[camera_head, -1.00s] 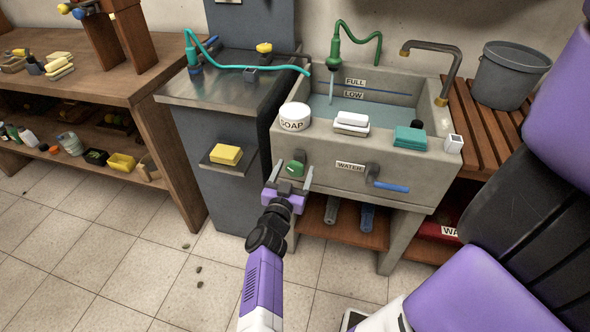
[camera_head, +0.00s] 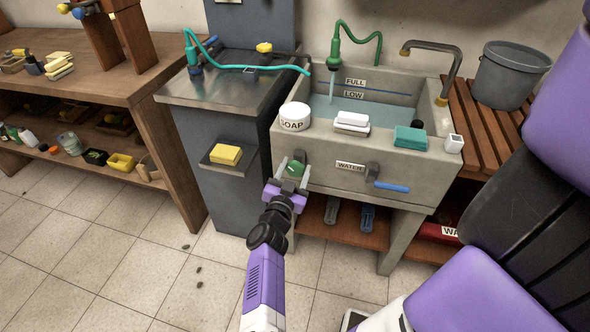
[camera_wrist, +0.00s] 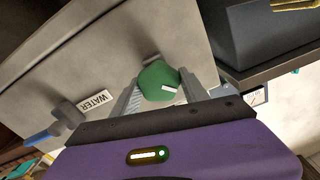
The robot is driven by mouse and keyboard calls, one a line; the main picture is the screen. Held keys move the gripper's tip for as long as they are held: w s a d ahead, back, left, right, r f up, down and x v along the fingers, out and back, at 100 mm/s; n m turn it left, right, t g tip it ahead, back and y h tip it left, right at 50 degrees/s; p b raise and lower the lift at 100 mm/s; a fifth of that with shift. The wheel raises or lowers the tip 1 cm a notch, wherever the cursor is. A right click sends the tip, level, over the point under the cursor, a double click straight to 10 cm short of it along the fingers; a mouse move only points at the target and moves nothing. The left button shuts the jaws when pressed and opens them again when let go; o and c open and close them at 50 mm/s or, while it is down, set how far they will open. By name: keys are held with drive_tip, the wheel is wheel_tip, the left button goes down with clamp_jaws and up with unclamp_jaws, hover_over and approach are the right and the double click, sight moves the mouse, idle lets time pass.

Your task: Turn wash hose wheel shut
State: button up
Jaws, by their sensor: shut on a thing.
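The green hose wheel (camera_head: 295,170) is on the front wall of the grey sink (camera_head: 325,177), left of the WATER label. It also shows in the wrist view as a green knob with a pale mark (camera_wrist: 158,84). My gripper (camera_head: 294,165) is at the sink front, with a grey finger on each side of the wheel, shut on it. In the wrist view the fingers (camera_wrist: 166,92) flank the wheel left and right. A thin stream of water falls from the green hose nozzle (camera_head: 333,60) into the sink.
A lever with a blue handle (camera_head: 390,186) sits right of the WATER label (camera_head: 350,166). A soap tub (camera_head: 294,117), white bars (camera_head: 352,119) and a teal block (camera_head: 410,138) stand on the sink rim. A yellow sponge (camera_head: 226,154) lies on a small shelf at left.

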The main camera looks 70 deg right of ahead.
drive_tip(key=shift+m, duration=0.4)
drive_tip(key=shift+s, duration=0.1)
drive_tip(key=o, duration=1.3)
drive_tip(key=shift+o, duration=0.2)
drive_tip(key=shift+a, duration=0.1)
drive_tip(key=a, duration=0.7)
drive_tip(key=shift+s+a, duration=0.25)
drive_tip(key=shift+a, duration=0.05)
drive_tip(key=shift+a, duration=0.1)
